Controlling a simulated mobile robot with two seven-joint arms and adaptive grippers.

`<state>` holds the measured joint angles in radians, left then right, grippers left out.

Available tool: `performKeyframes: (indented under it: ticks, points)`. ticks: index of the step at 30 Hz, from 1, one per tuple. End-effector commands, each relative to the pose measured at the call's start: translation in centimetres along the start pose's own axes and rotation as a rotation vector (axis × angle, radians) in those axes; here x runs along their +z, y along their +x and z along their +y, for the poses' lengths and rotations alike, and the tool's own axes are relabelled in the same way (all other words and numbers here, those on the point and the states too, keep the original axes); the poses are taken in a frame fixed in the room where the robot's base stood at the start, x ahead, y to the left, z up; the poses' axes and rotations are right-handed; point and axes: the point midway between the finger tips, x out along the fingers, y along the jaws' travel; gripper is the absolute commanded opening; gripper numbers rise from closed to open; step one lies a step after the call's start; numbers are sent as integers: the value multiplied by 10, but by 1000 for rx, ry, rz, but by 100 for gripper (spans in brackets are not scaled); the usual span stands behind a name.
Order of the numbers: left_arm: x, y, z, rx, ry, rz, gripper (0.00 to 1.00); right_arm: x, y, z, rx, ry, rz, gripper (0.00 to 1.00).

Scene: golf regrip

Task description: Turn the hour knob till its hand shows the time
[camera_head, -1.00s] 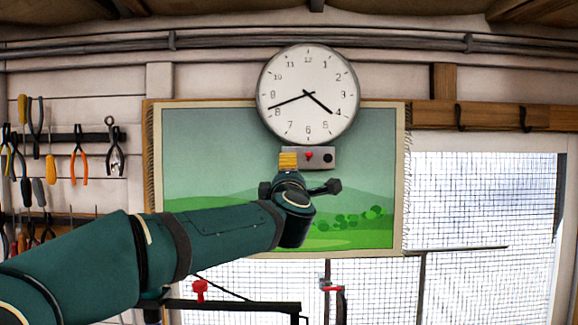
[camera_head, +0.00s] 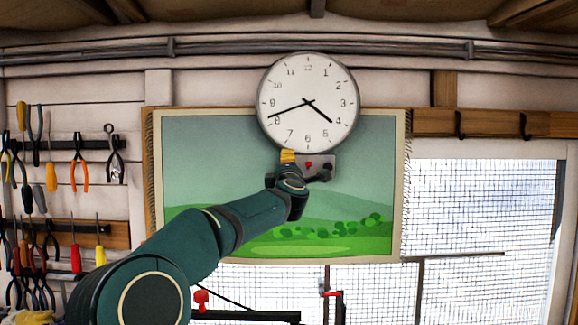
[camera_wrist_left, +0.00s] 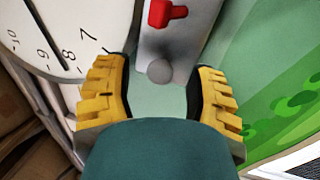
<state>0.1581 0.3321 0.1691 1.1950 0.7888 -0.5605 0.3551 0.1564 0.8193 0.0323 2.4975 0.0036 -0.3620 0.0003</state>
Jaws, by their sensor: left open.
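The wrist view shows the red knob (camera_wrist_left: 166,12) at the top and a round grey knob (camera_wrist_left: 160,72) near the panel's end. My left gripper (camera_wrist_left: 161,66) is open, its yellow fingers on either side of the grey knob, with gaps to both. The gripper (camera_head: 288,156) hides the panel's left end in the head view.
The landscape picture (camera_head: 220,150) hangs behind my left arm. Tools hang on a rack (camera_head: 80,145) at the left. A meshed window (camera_head: 485,220) is at the right. A red-topped clamp (camera_head: 201,298) stands low in front.

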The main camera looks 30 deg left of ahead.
Motion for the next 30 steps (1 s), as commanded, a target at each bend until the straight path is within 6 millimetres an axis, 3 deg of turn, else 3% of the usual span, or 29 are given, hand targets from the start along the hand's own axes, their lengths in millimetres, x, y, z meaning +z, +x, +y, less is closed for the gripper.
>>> performKeyframes:
  ticks: [10, 15, 24, 30]
  points:
    - [0, 3, -1, -1, 1, 0, 58, 0, -1, 0, 0, 0, 0, 47]
    - [0, 2, -1, 0, 1, 0, 0, 0, -1, 0, 0, 0, 0, 47]
    - [0, 3, 0, 0, 15, -3, 0, 0, -2, -1, 0, 0, 0, 47]
    - [-1, 3, 3, -3, 208, -49, 0, -2, -14, -6, -2, -2, 0, 47]
